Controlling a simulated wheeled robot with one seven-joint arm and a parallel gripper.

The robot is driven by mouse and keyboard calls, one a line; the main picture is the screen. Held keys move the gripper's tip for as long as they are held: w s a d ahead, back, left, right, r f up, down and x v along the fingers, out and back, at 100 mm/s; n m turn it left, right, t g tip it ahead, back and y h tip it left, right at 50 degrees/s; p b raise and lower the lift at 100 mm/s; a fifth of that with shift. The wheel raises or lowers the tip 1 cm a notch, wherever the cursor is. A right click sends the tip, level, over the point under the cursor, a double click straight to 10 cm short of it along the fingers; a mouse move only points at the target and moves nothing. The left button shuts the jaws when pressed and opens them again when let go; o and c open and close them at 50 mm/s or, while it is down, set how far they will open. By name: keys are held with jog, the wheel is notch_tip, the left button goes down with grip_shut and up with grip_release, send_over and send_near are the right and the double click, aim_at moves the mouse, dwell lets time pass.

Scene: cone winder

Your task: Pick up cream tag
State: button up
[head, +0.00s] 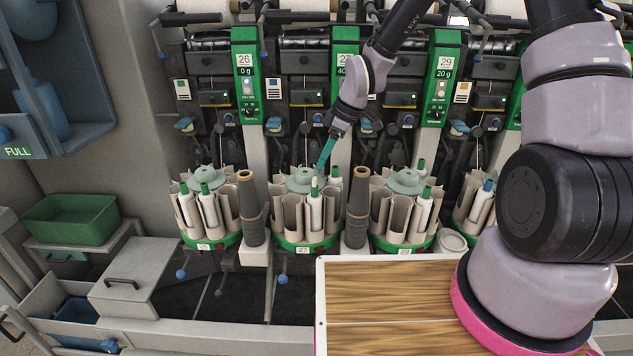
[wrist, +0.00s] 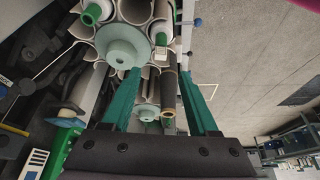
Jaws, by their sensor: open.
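A small cream piece, which looks like the cream tag (head: 314,182), sits at the top of a white bobbin in the middle carousel (head: 305,247). In the wrist view the cream tag (wrist: 161,39) shows beside the green top of a bobbin, near the round pale-green hub. My gripper (head: 324,156) has teal fingers and is above the middle carousel, close over the tag. In the wrist view my gripper (wrist: 160,74) has its two fingers spread apart, with nothing held between them. The tag appears beyond the fingertips; contact is not visible.
Similar carousels with bobbins stand left (head: 210,242) and right (head: 400,245). Dark cones with tan tops (head: 250,215) stand between them. Green winder panels (head: 246,75) rise behind. A wooden-topped surface (head: 400,300) lies in front, and a green bin (head: 70,220) is at the left.

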aim_at(315, 178)
jog(key=x, duration=0.7)
jog(key=shift+s+d, duration=0.1)
jog(key=shift+d, duration=0.15)
jog(key=c, duration=0.9)
